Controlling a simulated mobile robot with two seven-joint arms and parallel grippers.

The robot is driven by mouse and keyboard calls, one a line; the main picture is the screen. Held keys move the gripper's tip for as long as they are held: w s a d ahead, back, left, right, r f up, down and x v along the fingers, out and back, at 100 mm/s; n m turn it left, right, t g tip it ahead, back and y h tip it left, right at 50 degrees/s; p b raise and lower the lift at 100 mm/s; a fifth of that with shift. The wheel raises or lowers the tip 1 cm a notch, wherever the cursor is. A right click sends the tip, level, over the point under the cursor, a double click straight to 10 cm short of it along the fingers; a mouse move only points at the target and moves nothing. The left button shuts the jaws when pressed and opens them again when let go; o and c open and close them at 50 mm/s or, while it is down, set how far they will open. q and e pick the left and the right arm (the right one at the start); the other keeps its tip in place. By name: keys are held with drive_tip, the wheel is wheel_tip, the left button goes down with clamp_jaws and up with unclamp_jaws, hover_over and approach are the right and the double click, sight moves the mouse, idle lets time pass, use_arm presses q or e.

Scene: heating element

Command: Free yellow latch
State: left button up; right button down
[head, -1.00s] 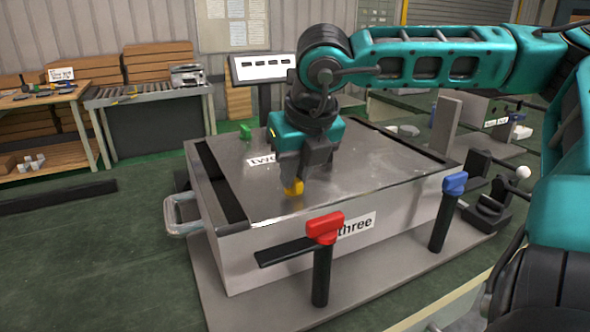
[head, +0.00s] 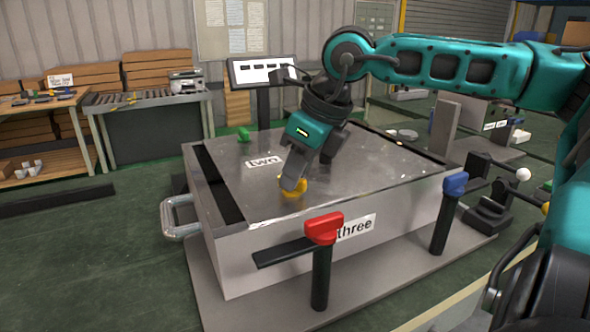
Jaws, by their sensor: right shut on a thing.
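The yellow latch (head: 293,187) is a small yellow knob on the top plate of the metal box (head: 380,172), near its front edge. My right gripper (head: 294,182) reaches down from the right and is shut on the yellow latch, with its fingers tilted. The fingers hide part of the latch. My left gripper is not in view.
A red handle (head: 323,228) on a black post stands in front of the box by the "three" label (head: 356,228). A blue handle (head: 455,184) stands at the front right. A green knob (head: 244,135) sits at the back left of the top. A "two" label (head: 264,162) is on the plate.

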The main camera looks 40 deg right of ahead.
drive_tip(key=n+y+p, duration=0.1)
drive_tip(key=n, duration=0.2)
drive_tip(key=shift+d+r+g, duration=0.1)
drive_tip(key=shift+r+g, duration=0.05)
drive_tip(key=shift+g, duration=0.15)
drive_tip(key=shift+n+p, duration=0.4)
drive_tip(key=shift+w+n+g+y+p, duration=0.1)
drive_tip(key=shift+n+g+y+p, duration=0.35)
drive_tip(key=shift+n, duration=0.45)
drive_tip(key=shift+d+n+g+y+p, duration=0.1)
drive_tip(key=shift+n+g+y+p, duration=0.2)
drive_tip(key=shift+n, duration=0.9)
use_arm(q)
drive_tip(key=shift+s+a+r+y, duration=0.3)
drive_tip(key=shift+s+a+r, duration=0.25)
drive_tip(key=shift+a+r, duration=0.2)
use_arm(e)
drive_tip(key=shift+w+n+g, duration=0.1)
drive_tip(key=shift+n+g, duration=0.35)
drive_tip(key=shift+n, duration=0.75)
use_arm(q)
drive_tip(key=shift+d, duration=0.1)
use_arm(e)
drive_tip(key=shift+f+y, duration=0.2)
drive_tip(key=shift+y, duration=0.05)
drive_tip(key=shift+n, duration=0.3)
drive_tip(key=c, duration=1.1)
unclamp_jaws()
